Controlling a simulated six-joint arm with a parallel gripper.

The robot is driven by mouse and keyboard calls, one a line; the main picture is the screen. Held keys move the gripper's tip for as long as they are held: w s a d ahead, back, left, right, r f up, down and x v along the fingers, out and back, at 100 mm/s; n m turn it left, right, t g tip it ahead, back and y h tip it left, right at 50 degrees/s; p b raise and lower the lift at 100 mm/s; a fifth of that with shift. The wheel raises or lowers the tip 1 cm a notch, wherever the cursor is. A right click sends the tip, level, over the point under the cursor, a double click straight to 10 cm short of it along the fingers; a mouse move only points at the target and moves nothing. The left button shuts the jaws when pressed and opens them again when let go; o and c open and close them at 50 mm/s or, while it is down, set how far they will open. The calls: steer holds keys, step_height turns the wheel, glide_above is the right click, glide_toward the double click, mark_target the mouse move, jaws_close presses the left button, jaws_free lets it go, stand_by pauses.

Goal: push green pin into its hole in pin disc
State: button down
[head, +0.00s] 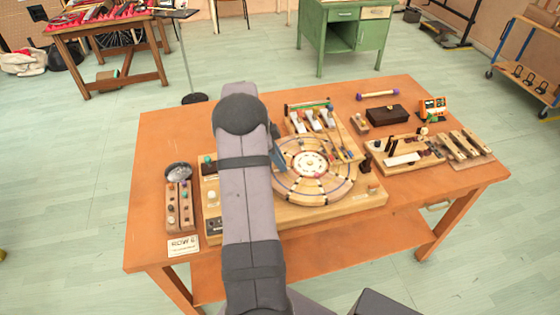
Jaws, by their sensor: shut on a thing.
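The round wooden pin disc (325,187) lies on a pale wooden board (365,199) in the middle of the orange table. It has a pale centre, coloured rings and small dark marks or pins around it. My arm covers its left side. I cannot pick out the green pin or its hole for sure. A small green knob (207,160) shows at the board's left end, left of my arm; whether it is the pin I cannot tell. My gripper is hidden behind my own forearm and wrist, so its fingers and anything in them do not show.
White levers (308,122) stand behind the disc. A dark box (387,114), a purple-ended rod (378,95) and wooden block instruments (405,158) fill the right. A narrow wooden strip (180,205) and a card (183,246) lie at left. The orange table's (420,200) front right is clear.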

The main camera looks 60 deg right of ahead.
steer(key=c, duration=1.7)
jaws_free()
steer(key=shift+o, duration=0.2)
steer(key=b+v, duration=0.2)
steer(key=v, duration=0.5)
steer(key=shift+r, duration=0.2)
